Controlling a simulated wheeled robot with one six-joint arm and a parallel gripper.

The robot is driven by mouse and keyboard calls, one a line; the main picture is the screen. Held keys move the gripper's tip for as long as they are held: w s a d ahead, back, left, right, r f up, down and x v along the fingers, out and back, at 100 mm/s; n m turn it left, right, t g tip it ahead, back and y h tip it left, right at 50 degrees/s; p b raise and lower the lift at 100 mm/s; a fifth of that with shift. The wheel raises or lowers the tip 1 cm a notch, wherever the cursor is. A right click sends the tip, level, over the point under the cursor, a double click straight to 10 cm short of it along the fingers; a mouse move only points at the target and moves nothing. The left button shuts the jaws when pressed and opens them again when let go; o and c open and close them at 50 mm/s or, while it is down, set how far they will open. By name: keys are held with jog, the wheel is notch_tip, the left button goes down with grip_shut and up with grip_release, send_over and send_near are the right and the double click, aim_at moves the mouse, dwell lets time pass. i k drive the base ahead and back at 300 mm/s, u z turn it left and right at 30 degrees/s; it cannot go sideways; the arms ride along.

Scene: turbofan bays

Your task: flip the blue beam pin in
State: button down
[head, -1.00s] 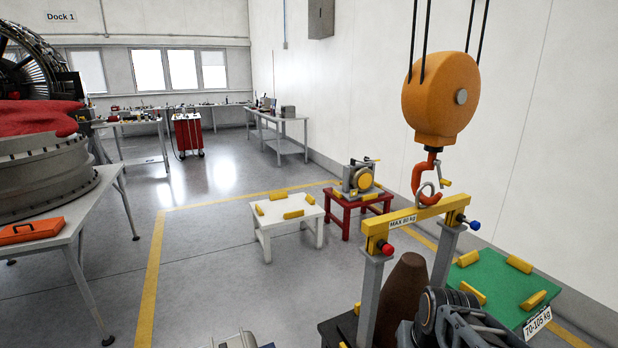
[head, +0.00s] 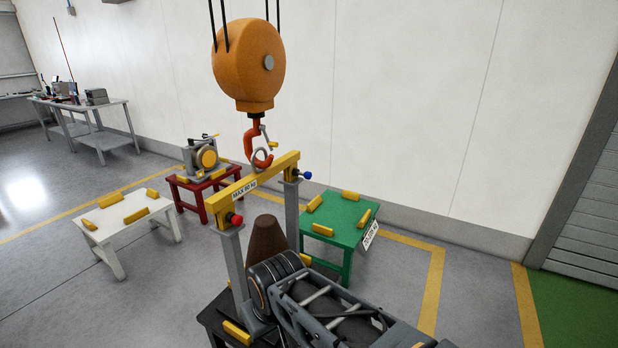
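The blue beam pin (head: 307,175) shows as a blue knob jutting out to the right at the far end of the yellow lifting beam (head: 222,203). The beam is labelled "MAX 60 kg" and rests across two grey uprights. A red-knobbed pin (head: 237,219) sits at the near end. The red-orange crane hook (head: 262,160) is at the ring on the beam's top. How far the blue pin is in is too small to tell. I cannot make out my gripper in the head view.
A green table (head: 330,230) stands behind right, a white table (head: 125,228) and a red stand (head: 190,197) left. Open floor lies right.

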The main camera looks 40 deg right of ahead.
aim_at(308, 175)
jog(key=z, duration=0.6)
jog(key=k, duration=0.65)
jog(key=z, duration=1)
jog(key=i, duration=1.15)
jog(key=u, duration=0.85)
jog(key=i, duration=0.4)
jog(key=u, duration=0.45)
